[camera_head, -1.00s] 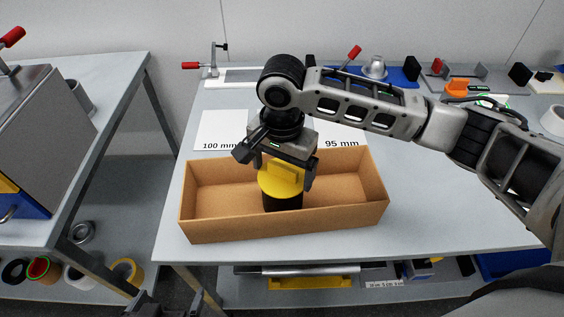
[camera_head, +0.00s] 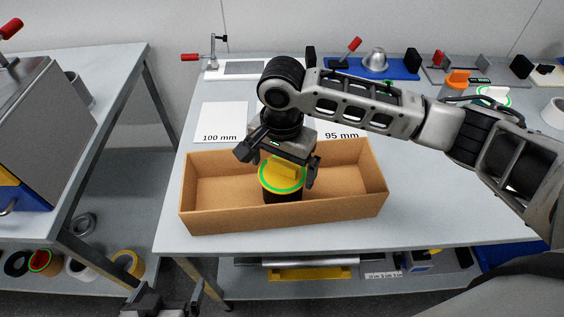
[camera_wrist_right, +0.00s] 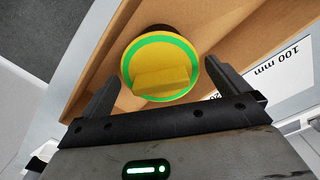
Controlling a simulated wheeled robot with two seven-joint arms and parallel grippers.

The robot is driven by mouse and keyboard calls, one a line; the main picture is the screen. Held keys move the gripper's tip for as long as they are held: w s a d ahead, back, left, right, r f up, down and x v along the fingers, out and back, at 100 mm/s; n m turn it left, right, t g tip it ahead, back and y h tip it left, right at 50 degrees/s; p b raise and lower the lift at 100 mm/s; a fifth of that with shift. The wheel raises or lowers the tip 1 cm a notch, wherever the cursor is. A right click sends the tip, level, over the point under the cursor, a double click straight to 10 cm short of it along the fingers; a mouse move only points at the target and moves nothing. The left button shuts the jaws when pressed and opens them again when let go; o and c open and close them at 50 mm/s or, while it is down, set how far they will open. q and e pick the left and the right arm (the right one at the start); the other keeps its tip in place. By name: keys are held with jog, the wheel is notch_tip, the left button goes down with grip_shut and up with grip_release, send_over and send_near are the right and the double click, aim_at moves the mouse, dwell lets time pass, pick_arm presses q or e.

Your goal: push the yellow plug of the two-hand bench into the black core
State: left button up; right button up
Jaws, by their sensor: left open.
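The yellow plug (camera_head: 284,170), with a raised grip bar and a green ring around its face, sits on top of the black core (camera_head: 283,197). The core stands upright in the brown open box. In the right wrist view the plug (camera_wrist_right: 160,82) lies between the fingers. My right gripper (camera_head: 279,171) points down over it, its fingers apart on both sides of the bar and not closed on it. How deep the plug sits in the core is hard to tell. My left gripper (camera_head: 168,299) is open and empty at the bottom edge, in front of the bench.
The brown box (camera_head: 222,222) has walls around the core. White cards marked 100 mm (camera_head: 221,119) and 95 mm (camera_head: 345,137) lie behind it. Clamps and fixtures line the back of the bench. The bench to the right of the box (camera_head: 440,200) is clear.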

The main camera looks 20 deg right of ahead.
notch_tip(320, 180, up, 16)
dwell(0.6)
dwell(0.5)
